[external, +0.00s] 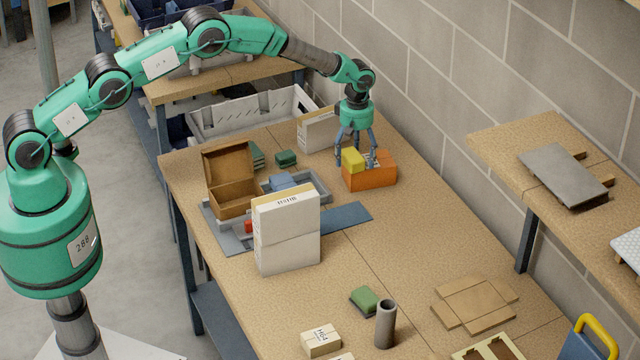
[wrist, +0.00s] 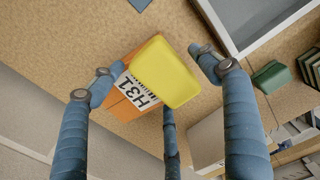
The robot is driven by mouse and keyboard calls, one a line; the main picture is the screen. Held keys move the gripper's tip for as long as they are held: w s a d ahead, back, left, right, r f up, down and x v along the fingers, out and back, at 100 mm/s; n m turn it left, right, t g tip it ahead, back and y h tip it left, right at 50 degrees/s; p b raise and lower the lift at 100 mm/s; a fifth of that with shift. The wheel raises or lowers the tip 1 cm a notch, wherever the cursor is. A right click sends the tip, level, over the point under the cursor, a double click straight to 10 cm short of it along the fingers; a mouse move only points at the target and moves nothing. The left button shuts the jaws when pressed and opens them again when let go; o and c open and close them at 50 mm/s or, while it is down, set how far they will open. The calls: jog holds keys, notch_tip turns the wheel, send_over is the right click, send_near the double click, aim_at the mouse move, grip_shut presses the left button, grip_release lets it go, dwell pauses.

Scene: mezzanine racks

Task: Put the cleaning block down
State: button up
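The cleaning block seems to be the yellow block (external: 352,159). It appears to sit on the left part of an orange box (external: 372,178). In the wrist view the yellow block (wrist: 166,72) lies over the orange box (wrist: 122,108), partly covering its H31 label. My gripper (external: 356,158) points down over the box, its three fingers spread around the block. In the wrist view my gripper (wrist: 160,85) shows gaps between the block and the left and right fingertips. The third fingertip is partly hidden behind the block's edge, so contact there is unclear.
A white carton (external: 318,132) stands close behind my gripper, near the wall. A grey tray (external: 320,186), an open brown box (external: 233,198) and tall white cartons (external: 286,232) stand to the left. A green block (external: 365,299) and a grey tube (external: 385,324) are in front. The mid-table is clear.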

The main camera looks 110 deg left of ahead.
aim_at(356, 153)
jog(key=shift+r, duration=0.15)
notch_tip(356, 153, up, 12)
jog(key=b, duration=0.1)
jog(key=shift+b, duration=0.3)
dwell(0.5)
dwell(0.5)
jog(key=shift+r, duration=0.1)
